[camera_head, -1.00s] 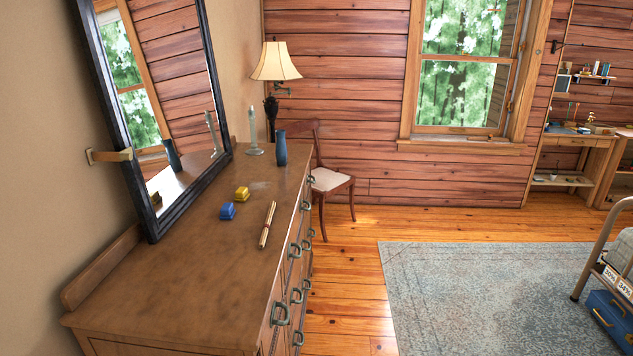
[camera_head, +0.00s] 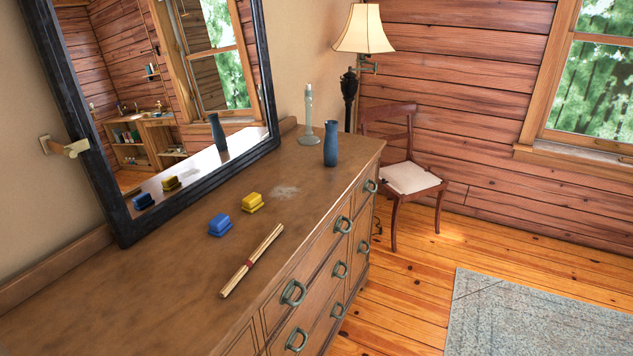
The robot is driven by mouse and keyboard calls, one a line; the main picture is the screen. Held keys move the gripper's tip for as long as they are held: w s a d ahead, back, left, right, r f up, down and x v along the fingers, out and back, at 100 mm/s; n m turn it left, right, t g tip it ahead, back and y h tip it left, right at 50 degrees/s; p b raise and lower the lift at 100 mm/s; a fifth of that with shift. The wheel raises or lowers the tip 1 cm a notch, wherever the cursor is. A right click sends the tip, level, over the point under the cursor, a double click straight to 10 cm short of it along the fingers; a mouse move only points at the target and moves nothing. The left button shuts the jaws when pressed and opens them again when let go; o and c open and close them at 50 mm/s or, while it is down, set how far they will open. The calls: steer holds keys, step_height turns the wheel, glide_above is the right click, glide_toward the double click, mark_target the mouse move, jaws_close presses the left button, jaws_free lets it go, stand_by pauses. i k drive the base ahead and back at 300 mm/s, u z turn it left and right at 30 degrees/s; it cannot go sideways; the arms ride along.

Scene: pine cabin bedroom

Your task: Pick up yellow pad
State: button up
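The yellow pad (camera_head: 252,202) is a small yellow block with a stepped shape. It lies on the brown wooden dresser top (camera_head: 150,275), near its middle. A similar blue pad (camera_head: 220,225) lies just left of it and nearer to me, with a small gap between them. My gripper is not in view.
A bundle of thin sticks (camera_head: 252,260) lies near the dresser's front edge. A blue vase (camera_head: 330,144) and a pale candlestick (camera_head: 308,115) stand at the far end. A black-framed mirror (camera_head: 122,190) stands along the wall. A chair (camera_head: 410,178) and a lamp (camera_head: 363,30) stand beyond.

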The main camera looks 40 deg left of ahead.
mark_target(253, 202)
steer(key=u, duration=0.45)
steer(key=i, duration=1.35)
steer(key=u, duration=2.05)
steer(key=i, duration=1)
steer(key=u, duration=0.7)
